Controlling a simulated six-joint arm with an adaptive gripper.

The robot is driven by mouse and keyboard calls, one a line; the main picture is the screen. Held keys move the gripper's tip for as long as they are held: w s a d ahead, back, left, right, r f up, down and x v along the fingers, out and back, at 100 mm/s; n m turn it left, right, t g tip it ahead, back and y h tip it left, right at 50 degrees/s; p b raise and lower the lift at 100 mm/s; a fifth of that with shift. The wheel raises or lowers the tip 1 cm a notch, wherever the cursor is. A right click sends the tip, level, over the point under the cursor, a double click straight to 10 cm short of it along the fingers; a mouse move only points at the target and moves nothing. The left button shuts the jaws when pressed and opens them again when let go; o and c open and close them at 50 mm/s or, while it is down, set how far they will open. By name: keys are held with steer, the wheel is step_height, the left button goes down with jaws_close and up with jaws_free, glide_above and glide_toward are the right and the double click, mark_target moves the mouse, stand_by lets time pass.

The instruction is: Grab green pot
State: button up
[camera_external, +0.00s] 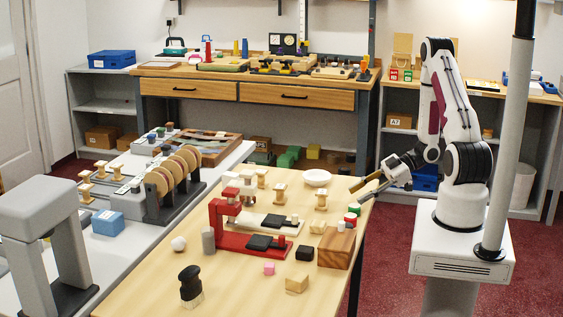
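A small green pot (350,217) stands near the right edge of the wooden table, close beside a small red-topped item (354,208). It is small in this view, so its details are hard to tell. My gripper (354,192) reaches in from the right, above the table's right edge and a little behind and above the green pot. Its two fingers are spread apart, with nothing visible between them. It does not appear to touch the pot.
A wooden block (337,248) stands just in front of the pot. A white dish (317,178) lies behind and left. A red stand (232,238) and several spools occupy the table's middle. The table's front right is mostly clear around a small wooden piece (297,284).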

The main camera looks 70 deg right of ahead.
mark_target(355, 207)
steer(key=s+a+f+m+t+y, duration=0.1)
steer(key=s+a+t+y, duration=0.1)
steer(key=s+a, duration=0.2)
steer(key=shift+s+f+m, duration=0.2)
steer(key=shift+s+m, duration=0.1)
steer(key=shift+s, duration=0.6)
steer(key=shift+x, duration=1.35)
steer(key=shift+w+a, duration=0.4)
steer(key=shift+w, duration=0.3)
steer(key=shift+w+a, duration=0.4)
steer(key=shift+w, duration=0.3)
steer(key=shift+x, duration=0.95)
